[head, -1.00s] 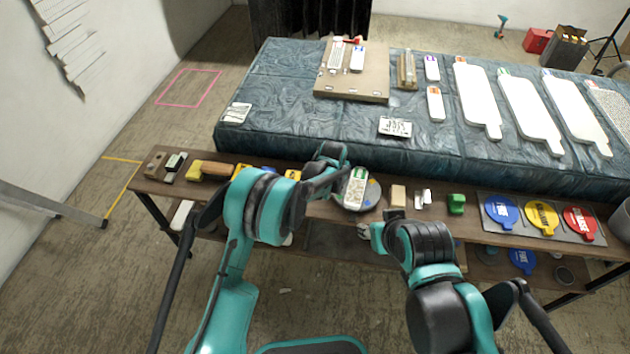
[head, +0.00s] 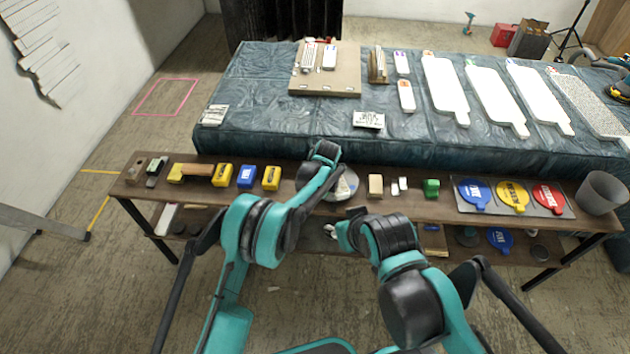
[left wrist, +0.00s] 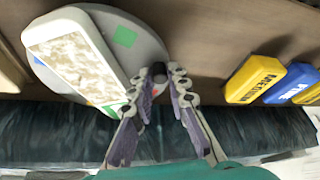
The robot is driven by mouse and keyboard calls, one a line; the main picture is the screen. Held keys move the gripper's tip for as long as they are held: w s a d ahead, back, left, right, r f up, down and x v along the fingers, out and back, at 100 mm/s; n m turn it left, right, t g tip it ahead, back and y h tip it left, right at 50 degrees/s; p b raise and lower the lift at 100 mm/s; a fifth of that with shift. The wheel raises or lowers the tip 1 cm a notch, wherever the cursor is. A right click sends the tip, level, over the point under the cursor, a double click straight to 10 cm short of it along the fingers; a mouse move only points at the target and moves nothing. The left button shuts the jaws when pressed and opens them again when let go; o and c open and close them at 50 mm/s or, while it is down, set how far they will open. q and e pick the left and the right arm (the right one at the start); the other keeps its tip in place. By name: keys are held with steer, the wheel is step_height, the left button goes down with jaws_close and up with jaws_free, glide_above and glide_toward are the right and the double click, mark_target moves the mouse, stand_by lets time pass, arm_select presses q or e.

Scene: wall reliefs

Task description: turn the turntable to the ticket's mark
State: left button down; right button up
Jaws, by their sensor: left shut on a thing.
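The round grey turntable (left wrist: 148,48) fills the upper left of the left wrist view. A white-edged, mottled plate (left wrist: 72,55) lies on it, beside a green patch (left wrist: 125,36). In the head view the turntable (head: 345,188) is on the wooden bench, partly hidden by my left arm. My left gripper (left wrist: 160,82) is shut on a small dark knob (left wrist: 159,70) at the turntable's edge. My right gripper (head: 333,230) is low in front of the bench, apart from the turntable; its fingers are too small to read. A white card with dark marks (head: 368,120) lies on the padded table.
Yellow and blue blocks (head: 246,176) stand left of the turntable. A tan block (head: 375,186), a green block (head: 431,188) and coloured discs (head: 513,195) are to its right. The blue padded table (head: 300,125) is behind the bench (head: 130,187).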

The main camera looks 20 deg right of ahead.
arm_select(q)
steer(key=shift+s+d+n+y, duration=0.2)
steer(key=shift+s+n+y, duration=0.35)
steer(key=shift+n, duration=0.5)
steer(key=shift+s+d+n+y, duration=0.2)
steer(key=shift+s+n+y, duration=0.15)
steer(key=shift+s+n, duration=0.55)
steer(key=shift+n+g, duration=0.3)
steer(key=shift+n, duration=0.05)
steer(key=c, duration=1.5)
jaws_free()
steer(key=shift+w, duration=0.1)
steer(key=shift+o, duration=0.2)
steer(key=v, duration=1.2)
